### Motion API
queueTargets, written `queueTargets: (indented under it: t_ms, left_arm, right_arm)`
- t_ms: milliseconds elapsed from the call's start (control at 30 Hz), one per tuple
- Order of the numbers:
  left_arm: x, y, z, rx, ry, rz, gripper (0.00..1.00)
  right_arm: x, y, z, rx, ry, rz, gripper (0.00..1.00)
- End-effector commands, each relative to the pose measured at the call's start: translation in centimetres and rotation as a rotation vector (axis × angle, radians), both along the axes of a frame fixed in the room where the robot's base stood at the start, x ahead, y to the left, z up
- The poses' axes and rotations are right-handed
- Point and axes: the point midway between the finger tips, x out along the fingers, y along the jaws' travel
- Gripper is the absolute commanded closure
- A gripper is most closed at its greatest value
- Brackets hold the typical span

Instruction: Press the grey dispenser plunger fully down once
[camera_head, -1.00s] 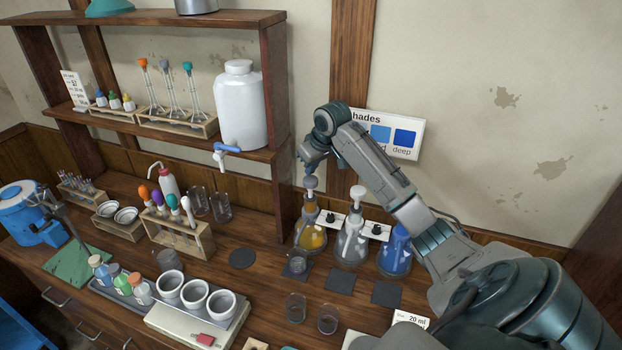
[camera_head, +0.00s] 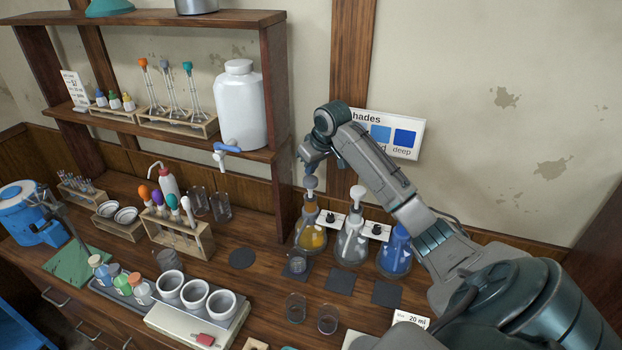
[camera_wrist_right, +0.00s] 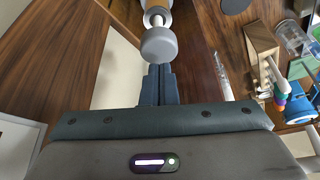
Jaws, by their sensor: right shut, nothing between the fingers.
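The grey dispenser plunger (camera_head: 311,183) tops the flask of amber liquid (camera_head: 312,237), the leftmost of three dispenser flasks. My right gripper (camera_head: 309,165) is shut and empty, pointing down just above the plunger. In the right wrist view the plunger's round grey cap (camera_wrist_right: 159,45) lies just beyond the tips of my shut fingers (camera_wrist_right: 158,80). I cannot tell whether they touch. The plunger stands up above the flask's neck. A glass beaker (camera_head: 296,264) stands on a dark mat in front of this flask. My left gripper is out of view.
Close to the right are a flask with a white plunger (camera_head: 357,193) and a blue-filled flask (camera_head: 394,252). The wooden shelf's upright (camera_head: 284,185) is close on the left. Two empty beakers, one here (camera_head: 327,319), stand nearer the front. Dark mats lie bare between.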

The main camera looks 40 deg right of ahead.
Motion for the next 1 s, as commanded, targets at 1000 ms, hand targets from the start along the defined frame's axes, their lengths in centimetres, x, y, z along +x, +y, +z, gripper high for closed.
queueTargets:
  t_ms: [1000]
  left_arm:
    - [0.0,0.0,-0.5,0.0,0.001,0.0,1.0]
  right_arm:
    - [0.0,0.0,-2.8,0.001,0.002,0.0,1.0]
